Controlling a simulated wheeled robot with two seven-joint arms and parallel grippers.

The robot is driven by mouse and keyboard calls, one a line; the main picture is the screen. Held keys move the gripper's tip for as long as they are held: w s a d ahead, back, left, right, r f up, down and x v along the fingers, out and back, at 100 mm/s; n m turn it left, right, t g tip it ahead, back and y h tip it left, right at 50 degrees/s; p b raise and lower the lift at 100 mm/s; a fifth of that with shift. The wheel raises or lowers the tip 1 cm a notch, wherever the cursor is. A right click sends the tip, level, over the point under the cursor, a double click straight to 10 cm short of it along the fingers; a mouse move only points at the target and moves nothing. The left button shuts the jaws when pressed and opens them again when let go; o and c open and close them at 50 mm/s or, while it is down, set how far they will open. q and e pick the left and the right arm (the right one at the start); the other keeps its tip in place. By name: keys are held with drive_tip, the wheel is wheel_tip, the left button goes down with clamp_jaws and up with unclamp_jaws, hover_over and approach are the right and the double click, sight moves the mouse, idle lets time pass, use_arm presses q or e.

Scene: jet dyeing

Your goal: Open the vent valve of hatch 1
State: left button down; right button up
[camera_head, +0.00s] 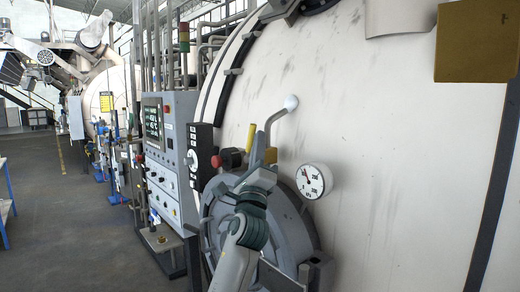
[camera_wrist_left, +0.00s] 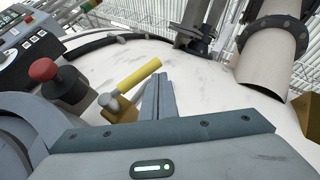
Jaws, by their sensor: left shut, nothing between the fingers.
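The hatch (camera_head: 299,226) is a round grey door on the big white vessel. A valve with a yellow lever handle (camera_head: 250,137) sits at its upper rim. In the left wrist view the yellow handle (camera_wrist_left: 138,73) slants up to the right from a small brass-coloured body (camera_wrist_left: 117,108). My left gripper (camera_head: 259,142) is shut and empty, in front of the hatch top, close to the valve. In the wrist view its closed fingers (camera_wrist_left: 160,82) stand just right of the yellow handle; I cannot tell whether they touch it. My right gripper is not in view.
A red knob (camera_wrist_left: 43,70) on a black body stands left of the valve. A pressure gauge (camera_head: 311,180) is to the right. A control cabinet (camera_head: 172,150) stands left; the floor beyond is open.

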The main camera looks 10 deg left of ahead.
use_arm(q)
drive_tip(key=shift+w+a+r, duration=0.4)
drive_tip(key=shift+a+r, duration=0.25)
drive_tip(key=shift+a, duration=0.05)
drive_tip(key=shift+w+a+r, duration=0.1)
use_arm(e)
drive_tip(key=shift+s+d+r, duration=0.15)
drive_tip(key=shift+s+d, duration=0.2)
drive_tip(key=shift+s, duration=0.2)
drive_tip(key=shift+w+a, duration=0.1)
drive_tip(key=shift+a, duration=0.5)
use_arm(q)
drive_tip(key=shift+a, duration=0.1)
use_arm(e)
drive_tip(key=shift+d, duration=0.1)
